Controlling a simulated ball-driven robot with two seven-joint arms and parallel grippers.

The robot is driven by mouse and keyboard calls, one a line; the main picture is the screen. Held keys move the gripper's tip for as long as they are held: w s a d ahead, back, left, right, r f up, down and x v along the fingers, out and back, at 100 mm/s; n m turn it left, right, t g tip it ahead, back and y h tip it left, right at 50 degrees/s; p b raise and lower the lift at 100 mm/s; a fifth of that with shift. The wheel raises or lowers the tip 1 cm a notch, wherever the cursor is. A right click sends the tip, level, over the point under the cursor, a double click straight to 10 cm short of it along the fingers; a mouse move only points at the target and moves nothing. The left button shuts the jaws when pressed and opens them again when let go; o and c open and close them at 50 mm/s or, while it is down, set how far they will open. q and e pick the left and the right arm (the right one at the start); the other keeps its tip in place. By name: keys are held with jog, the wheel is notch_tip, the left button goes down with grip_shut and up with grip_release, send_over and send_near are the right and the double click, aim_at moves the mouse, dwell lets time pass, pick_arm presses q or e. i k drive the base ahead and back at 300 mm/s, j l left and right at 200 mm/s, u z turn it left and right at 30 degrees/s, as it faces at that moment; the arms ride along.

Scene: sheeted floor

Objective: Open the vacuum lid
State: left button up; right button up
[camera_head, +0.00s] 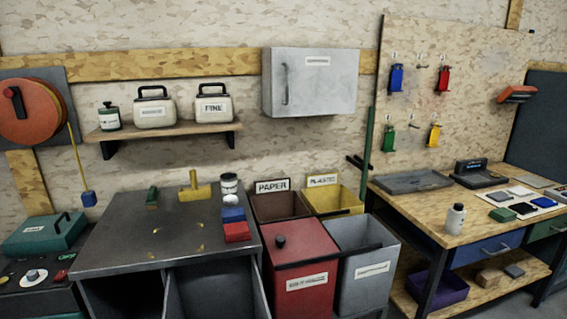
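At the lower left stands a dark machine (66,272) with a white dial and a red mark on its front panel. I take this for the vacuum, but the label is too small to read. The lid looks closed. The left and lower parts of the machine are cut off by the picture edge. Neither of my grippers shows in the head view.
A dark metal bench (120,240) stands right of the machine, with small blocks on top. A red bin (298,250) and a wooden workbench (415,215) stand further right.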

aim_at(53, 233)
jog(key=u, duration=1.45)
jog(key=i+j+z, duration=0.15)
jog(key=i+j, duration=0.15)
